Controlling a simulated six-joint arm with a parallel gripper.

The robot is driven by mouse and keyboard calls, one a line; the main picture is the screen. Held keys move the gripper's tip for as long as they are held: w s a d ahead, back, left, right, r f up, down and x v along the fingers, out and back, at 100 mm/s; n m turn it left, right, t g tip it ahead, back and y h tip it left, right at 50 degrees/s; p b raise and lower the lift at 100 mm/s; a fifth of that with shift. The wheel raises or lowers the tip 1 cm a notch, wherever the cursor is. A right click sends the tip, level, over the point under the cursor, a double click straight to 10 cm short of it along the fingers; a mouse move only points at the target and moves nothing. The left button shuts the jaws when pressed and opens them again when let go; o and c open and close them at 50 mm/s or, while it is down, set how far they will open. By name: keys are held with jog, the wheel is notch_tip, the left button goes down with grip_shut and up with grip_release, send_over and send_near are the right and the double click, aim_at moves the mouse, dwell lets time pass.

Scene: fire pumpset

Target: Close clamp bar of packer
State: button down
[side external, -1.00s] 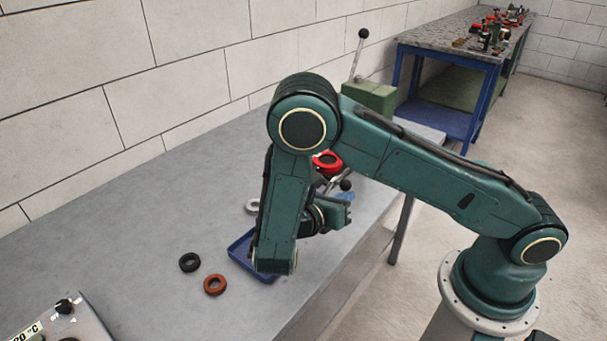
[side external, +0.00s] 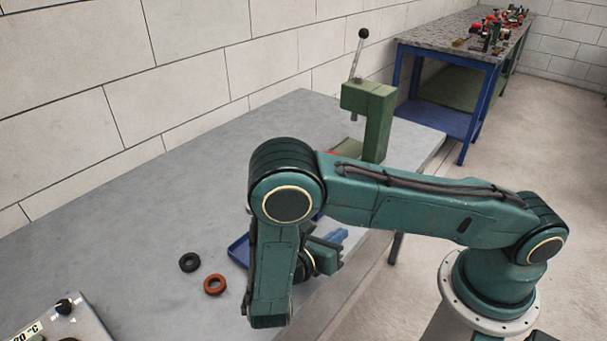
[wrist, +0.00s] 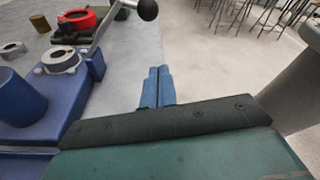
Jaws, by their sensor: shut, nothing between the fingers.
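In the wrist view a blue fixture (wrist: 40,122) at the left, which looks like the packer, carries a blue cylinder (wrist: 18,97) and a pale grey ring (wrist: 61,61). A grey bar (wrist: 104,31) with a black ball knob (wrist: 147,9) slants up to the right from beside that ring. I take it for the clamp bar. My gripper (wrist: 157,72) is shut and empty, to the right of the fixture and below the knob in the picture, apart from both. In the side view my gripper's blue fingers (side external: 335,238) show, while my arm hides most of the fixture.
A green lever press (side external: 372,110) stands at the bench's far end. A black ring (side external: 189,262) and an orange ring (side external: 214,284) lie on the grey bench (side external: 130,225). Floor shows beyond the bench edge.

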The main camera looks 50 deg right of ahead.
jog(key=a, duration=0.1)
jog(key=a+r, duration=0.1)
jog(key=a, duration=0.1)
jog(key=shift+w+a+r+y, duration=0.15)
jog(key=shift+w+r+y, duration=0.1)
jog(key=shift+y, duration=0.05)
jog(key=shift+d+r+m+y, duration=1.4)
jog(key=shift+r+m+y, duration=1.15)
jog(key=shift+r, duration=1.2)
jog(key=shift+d+r+m+y, duration=1.4)
jog(key=shift+r+m+y, duration=0.65)
jog(key=shift+r+m, duration=1.35)
jog(key=s+r+m+t+y, duration=0.5)
jog(key=s+r+m, duration=0.3)
jog(key=s+r, duration=0.4)
jog(key=shift+s+d+m+t+y, duration=0.35)
jog(key=shift+d+t+y, duration=0.1)
jog(key=shift+t, duration=0.35)
jog(key=shift+w, duration=0.15)
